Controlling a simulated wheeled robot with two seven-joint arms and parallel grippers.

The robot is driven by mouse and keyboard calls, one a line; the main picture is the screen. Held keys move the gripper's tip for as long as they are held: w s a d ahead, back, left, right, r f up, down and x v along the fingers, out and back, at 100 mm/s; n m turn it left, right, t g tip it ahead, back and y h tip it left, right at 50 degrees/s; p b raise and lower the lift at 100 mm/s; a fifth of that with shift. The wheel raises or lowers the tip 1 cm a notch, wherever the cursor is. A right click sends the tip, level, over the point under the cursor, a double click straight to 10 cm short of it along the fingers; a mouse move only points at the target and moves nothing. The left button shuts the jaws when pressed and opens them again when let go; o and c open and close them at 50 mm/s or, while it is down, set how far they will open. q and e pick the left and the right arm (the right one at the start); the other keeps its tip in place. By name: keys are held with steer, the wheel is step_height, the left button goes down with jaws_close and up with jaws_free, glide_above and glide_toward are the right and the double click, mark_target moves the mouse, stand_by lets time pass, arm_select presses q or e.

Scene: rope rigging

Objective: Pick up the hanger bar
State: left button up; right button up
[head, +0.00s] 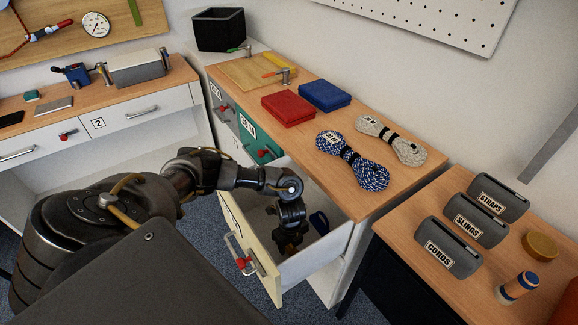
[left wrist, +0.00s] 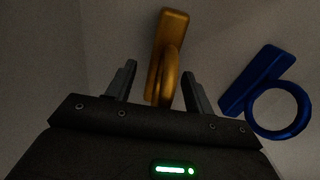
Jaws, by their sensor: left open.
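My left gripper (head: 290,240) reaches down into the open drawer (head: 322,258) in the head view. In the left wrist view its two fingers (left wrist: 159,68) are apart, one on each side of a gold bar with a ring (left wrist: 170,40). The gold piece lies on the drawer floor; I cannot tell whether the fingers touch it. Which piece is the hanger bar is not marked. My right gripper is not in view.
The drawer walls stand close around my left gripper. Above the drawer, the worktop holds a blue rope coil (head: 352,160), a pale rope coil (head: 391,140), a red case (head: 288,108) and a blue case (head: 325,96). Labelled grey holders (head: 448,246) stand on the right table.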

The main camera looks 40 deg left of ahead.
arm_select(q)
steer(key=shift+f, duration=0.4)
steer(key=shift+c, duration=0.2)
jaws_close()
step_height(320, 180, up, 10)
steer(key=shift+r+p, duration=0.1)
steer(key=shift+p, duration=0.4)
